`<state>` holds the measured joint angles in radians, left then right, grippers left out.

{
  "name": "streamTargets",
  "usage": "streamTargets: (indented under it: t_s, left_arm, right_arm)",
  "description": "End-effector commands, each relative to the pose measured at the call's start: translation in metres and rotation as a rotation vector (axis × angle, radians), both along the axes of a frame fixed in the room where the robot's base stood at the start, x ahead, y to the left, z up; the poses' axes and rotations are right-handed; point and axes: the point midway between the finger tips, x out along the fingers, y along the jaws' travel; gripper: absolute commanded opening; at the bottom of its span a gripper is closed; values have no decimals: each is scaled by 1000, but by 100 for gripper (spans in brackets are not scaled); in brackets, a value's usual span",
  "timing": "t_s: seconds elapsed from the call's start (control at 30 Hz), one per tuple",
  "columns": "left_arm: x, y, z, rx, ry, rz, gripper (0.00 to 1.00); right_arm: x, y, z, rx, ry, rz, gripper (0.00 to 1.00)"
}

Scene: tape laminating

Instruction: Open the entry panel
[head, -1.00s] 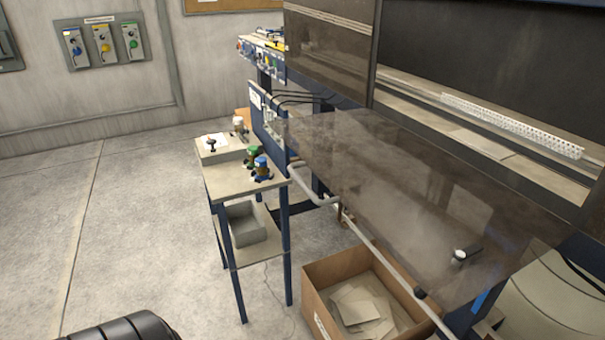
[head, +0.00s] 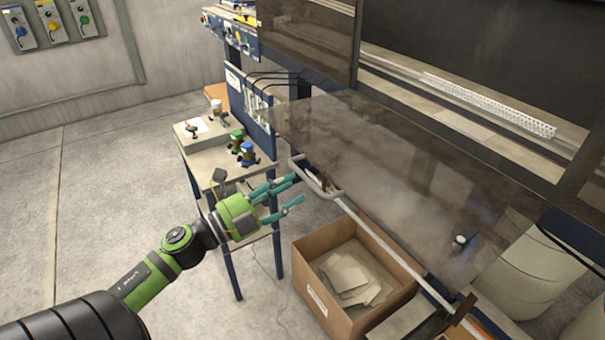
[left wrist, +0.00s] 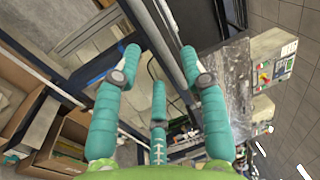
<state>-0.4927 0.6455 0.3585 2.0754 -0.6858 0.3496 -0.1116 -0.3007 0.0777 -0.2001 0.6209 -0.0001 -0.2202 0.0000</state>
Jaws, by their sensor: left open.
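A smoky see-through panel (head: 400,185) sticks out at a slant from the front of the machine in the head view. I take it for the entry panel. A small dark knob (head: 462,240) with a light end is near its lower right corner. My left gripper (head: 298,190) is open and empty, left of the panel and apart from the knob. Its teal fingers point right, close to a grey bent rail (head: 318,185). In the left wrist view the spread fingers (left wrist: 160,65) hold nothing; I cannot pick out the knob there. My right gripper is not in view.
A cardboard box (head: 310,268) with pale sheets stands on the floor below the panel. A second dark panel (head: 305,38) is above. The floor at left is clear.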

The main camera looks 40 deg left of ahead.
Motion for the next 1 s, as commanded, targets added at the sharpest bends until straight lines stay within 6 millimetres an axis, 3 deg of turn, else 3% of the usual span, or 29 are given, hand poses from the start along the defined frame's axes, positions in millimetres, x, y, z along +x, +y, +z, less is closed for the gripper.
streamTargets:
  t_s: [0.3, 0.73, 0.83, 1.0]
  left_arm:
    - [39, -15, 10, -2, -1, 2, 43]
    - [47, -19, 8, -3, 2, 2, 43]
    - [47, -19, 8, -3, 1, 2, 3]
    - [47, -19, 8, -3, 1, 2, 0]
  right_arm:
    - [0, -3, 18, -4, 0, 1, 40]
    - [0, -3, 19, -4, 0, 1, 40]
    - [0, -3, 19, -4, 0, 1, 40]
    - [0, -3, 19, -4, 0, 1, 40]
